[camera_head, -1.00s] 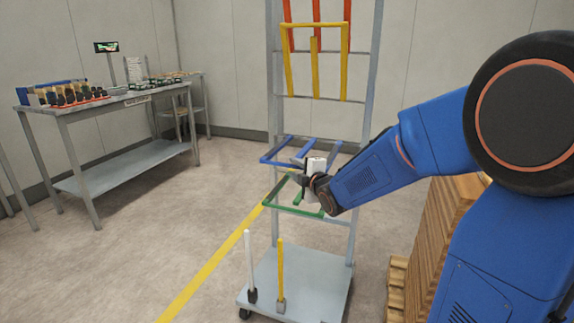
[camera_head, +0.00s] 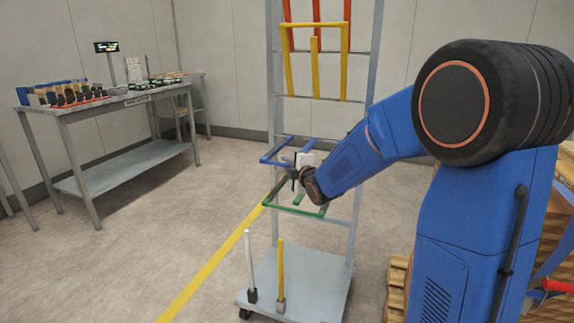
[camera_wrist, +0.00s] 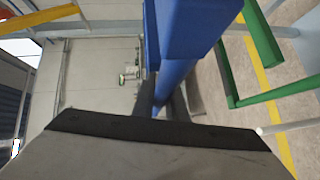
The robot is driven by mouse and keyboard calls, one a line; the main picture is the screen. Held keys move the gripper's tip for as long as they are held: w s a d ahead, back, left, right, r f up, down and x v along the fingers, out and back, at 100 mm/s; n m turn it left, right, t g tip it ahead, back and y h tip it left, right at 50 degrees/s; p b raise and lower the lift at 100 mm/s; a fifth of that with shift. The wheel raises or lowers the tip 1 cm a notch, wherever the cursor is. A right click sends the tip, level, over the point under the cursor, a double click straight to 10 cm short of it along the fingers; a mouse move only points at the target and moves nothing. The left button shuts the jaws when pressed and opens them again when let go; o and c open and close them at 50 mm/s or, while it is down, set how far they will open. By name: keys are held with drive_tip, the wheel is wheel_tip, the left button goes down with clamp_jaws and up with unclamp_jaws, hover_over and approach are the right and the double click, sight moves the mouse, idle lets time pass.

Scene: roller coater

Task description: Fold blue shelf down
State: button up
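The blue shelf (camera_head: 322,147) is a three-armed frame on the grey rack, sticking out roughly level above the green shelf (camera_head: 310,213). My gripper (camera_head: 287,169) is at the blue shelf's front left part, in front of and slightly below it, covering part of it. The green shelf (camera_wrist: 230,85) is to the right there.
Yellow (camera_head: 315,26) and red (camera_head: 317,10) shelves stand upright above on the rack (camera_head: 361,150). White and yellow posts (camera_head: 281,270) rise from its wheeled base (camera_head: 315,285). A workbench (camera_head: 130,160) is at left, wooden pallets (camera_head: 397,285) at right. Floor left of the rack is clear.

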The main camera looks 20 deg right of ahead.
clamp_jaws()
drive_tip(key=shift+w+r, duration=0.1)
drive_tip(key=shift+r, duration=1.8)
drive_tip(key=o, duration=0.6)
unclamp_jaws()
drive_tip(key=shift+d, duration=0.1)
drive_tip(key=v, duration=1.7)
drive_tip(key=shift+s, duration=0.2)
